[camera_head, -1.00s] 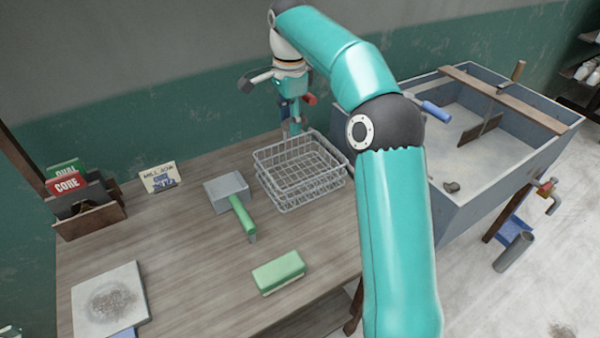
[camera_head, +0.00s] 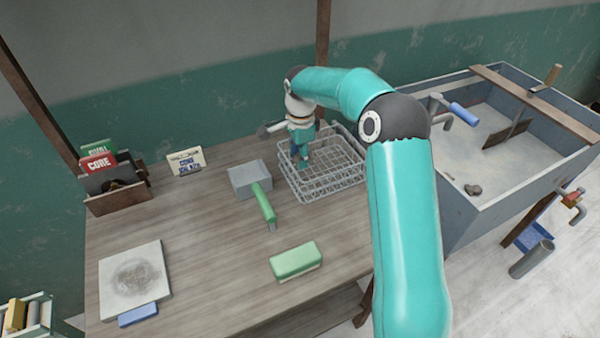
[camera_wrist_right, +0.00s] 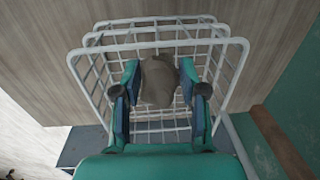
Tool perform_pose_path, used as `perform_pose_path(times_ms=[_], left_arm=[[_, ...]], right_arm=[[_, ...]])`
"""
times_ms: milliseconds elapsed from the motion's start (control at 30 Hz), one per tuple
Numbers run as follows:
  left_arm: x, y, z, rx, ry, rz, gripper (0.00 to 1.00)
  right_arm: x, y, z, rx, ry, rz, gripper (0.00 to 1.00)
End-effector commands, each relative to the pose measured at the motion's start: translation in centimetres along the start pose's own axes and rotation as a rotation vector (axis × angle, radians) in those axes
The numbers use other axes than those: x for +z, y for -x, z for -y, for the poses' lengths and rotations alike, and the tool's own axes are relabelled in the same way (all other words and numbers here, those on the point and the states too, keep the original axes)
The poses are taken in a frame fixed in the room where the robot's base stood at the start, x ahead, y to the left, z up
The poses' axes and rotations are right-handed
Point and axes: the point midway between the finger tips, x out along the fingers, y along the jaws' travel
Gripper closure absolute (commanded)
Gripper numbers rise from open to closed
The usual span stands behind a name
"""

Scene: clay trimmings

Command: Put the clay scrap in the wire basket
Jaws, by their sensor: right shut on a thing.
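The clay scrap (camera_wrist_right: 158,82) is a grey-brown lump between the fingers of my right gripper (camera_wrist_right: 158,90) in the right wrist view. The right gripper is shut on it. The white wire basket (camera_wrist_right: 165,24) lies beyond and around the scrap in that view. In the head view, my right gripper (camera_head: 303,165) points down inside the outline of the wire basket (camera_head: 340,182); the scrap cannot be made out there. Whether the scrap touches the basket floor cannot be told. My left gripper is not in view.
A grey block (camera_head: 248,178) and a green-handled tool (camera_head: 264,203) lie left of the basket. A green block (camera_head: 296,262) lies in front. A grey trough (camera_head: 480,200) stands to the right. A slab (camera_head: 133,278) lies at the left of the wooden table (camera_head: 210,230).

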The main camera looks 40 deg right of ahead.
Motion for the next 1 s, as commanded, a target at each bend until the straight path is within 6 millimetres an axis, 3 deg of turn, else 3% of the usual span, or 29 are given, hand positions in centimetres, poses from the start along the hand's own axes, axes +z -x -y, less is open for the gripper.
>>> perform_pose_path(times_ms=[533, 933, 967, 1000], left_arm=[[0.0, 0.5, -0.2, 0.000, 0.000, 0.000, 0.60], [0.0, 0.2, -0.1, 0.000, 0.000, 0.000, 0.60], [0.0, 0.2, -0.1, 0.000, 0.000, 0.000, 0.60], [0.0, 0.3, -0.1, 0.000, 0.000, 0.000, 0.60]], right_arm=[[-0.1, -6.2, -0.5, 0.002, -0.001, 0.000, 0.94], [-0.1, -7.0, -0.5, -0.001, -0.002, -0.001, 0.94], [-0.1, -7.0, -0.5, -0.001, -0.002, -0.001, 0.56], [-0.1, -6.9, -0.5, -0.001, -0.002, -0.001, 0.50]])
